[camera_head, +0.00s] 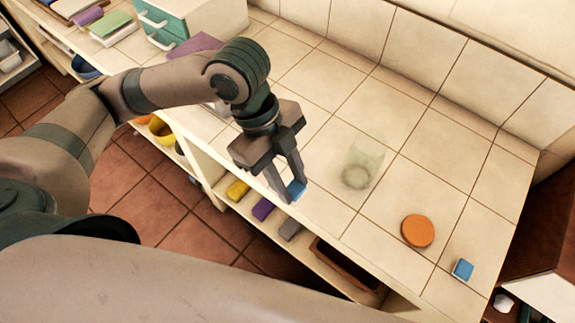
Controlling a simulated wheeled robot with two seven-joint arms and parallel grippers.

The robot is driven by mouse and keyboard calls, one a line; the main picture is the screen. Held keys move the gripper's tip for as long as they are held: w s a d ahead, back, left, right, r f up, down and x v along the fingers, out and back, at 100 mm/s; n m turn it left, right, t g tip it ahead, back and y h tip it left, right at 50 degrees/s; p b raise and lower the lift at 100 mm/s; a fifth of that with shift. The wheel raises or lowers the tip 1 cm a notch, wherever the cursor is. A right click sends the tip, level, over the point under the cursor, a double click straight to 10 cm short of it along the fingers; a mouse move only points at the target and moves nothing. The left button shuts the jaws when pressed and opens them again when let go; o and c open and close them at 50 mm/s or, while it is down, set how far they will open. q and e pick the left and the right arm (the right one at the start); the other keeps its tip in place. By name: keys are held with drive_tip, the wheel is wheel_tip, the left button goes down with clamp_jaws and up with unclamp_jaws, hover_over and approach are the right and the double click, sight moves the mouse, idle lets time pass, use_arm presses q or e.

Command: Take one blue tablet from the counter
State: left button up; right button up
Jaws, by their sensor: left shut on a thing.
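My left gripper (287,191) reaches in from the left over the front edge of the tiled counter (340,105). It is shut on a small blue tablet (297,189), partly hidden by the fingers. Whether that tablet still touches the counter I cannot tell. A second blue tablet (463,269) lies on the counter near its right front corner. My right gripper is not in view.
A clear glass (362,165) stands to the right of my left gripper. An orange disc (417,231) lies near the second tablet. Teal drawers (172,22) stand at the back left. A shelf below holds yellow, purple and grey blocks.

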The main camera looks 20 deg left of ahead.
use_arm(q)
drive_tip(key=shift+s+d+r+p, duration=0.3)
drive_tip(key=shift+s+r+p, duration=0.1)
drive_tip(key=shift+s+r, duration=0.35)
drive_tip(key=shift+f, duration=0.15)
